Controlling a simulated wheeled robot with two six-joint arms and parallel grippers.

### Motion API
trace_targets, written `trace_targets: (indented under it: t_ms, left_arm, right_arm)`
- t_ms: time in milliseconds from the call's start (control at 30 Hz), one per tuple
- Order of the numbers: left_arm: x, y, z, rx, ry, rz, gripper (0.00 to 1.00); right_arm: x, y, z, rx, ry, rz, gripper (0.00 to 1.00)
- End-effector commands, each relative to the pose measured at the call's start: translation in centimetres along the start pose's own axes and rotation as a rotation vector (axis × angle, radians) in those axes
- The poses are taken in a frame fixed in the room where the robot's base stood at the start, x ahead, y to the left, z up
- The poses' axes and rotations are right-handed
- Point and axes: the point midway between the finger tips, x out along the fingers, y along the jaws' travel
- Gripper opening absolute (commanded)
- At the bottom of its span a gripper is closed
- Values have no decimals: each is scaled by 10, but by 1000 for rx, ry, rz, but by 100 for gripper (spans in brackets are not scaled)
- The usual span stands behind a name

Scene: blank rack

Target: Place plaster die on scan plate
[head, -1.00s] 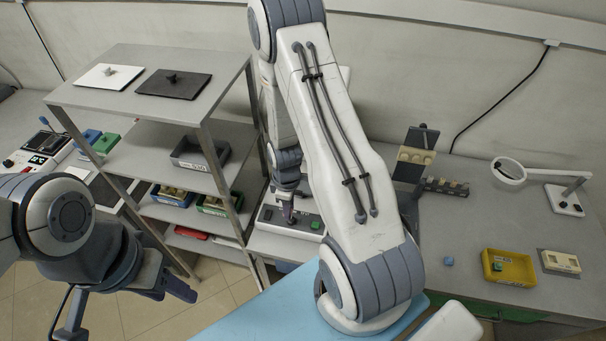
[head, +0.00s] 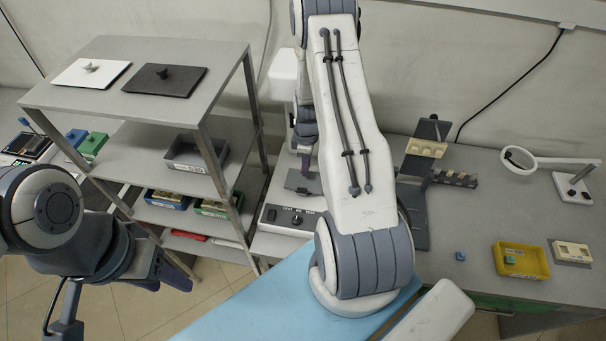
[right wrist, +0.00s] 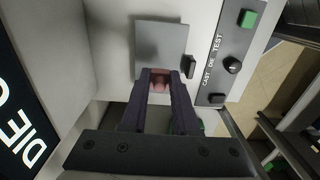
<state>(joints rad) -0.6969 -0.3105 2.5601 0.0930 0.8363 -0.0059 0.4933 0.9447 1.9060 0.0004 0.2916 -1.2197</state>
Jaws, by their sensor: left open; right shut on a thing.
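My right gripper (right wrist: 161,74) is shut on a small pinkish piece, probably the plaster die (right wrist: 160,84), in the right wrist view. Its fingertips overlap the edge of a flat grey square plate (right wrist: 160,42), probably the scan plate. I cannot tell whether the piece touches it. My left gripper (head: 168,272) is open and empty at the lower left, in front of the shelf rack.
A panel (right wrist: 216,70) marked "CAST DIE TEST" has a green button and a knob. The shelf rack (head: 225,95) stands left of it, with dark and white plates on top. A yellow tray (head: 540,266) and magnifier (head: 519,160) stand on the right bench.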

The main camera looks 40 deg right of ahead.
Motion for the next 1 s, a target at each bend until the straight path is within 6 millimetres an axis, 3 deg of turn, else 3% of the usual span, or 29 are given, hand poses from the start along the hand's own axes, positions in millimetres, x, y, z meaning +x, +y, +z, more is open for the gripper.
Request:
trace_targets:
  t_ms: [233, 667, 700, 733, 1000]
  left_arm:
    - [33, -2, 2, -5, -1, 0, 50]
    - [35, -2, 2, -6, 0, 0, 50]
    - [33, -2, 2, -6, 0, 0, 50]
    - [33, -2, 2, -6, 0, 0, 50]
    - [33, -2, 2, -6, 0, 0, 50]
  right_arm:
    - [45, 3, 11, 15, 0, 0, 0]
    - [49, 7, 15, 20, 0, 0, 0]
    - [47, 7, 15, 20, 0, 1, 44]
    - [47, 7, 15, 20, 0, 1, 55]
    - [47, 7, 15, 20, 0, 1, 58]
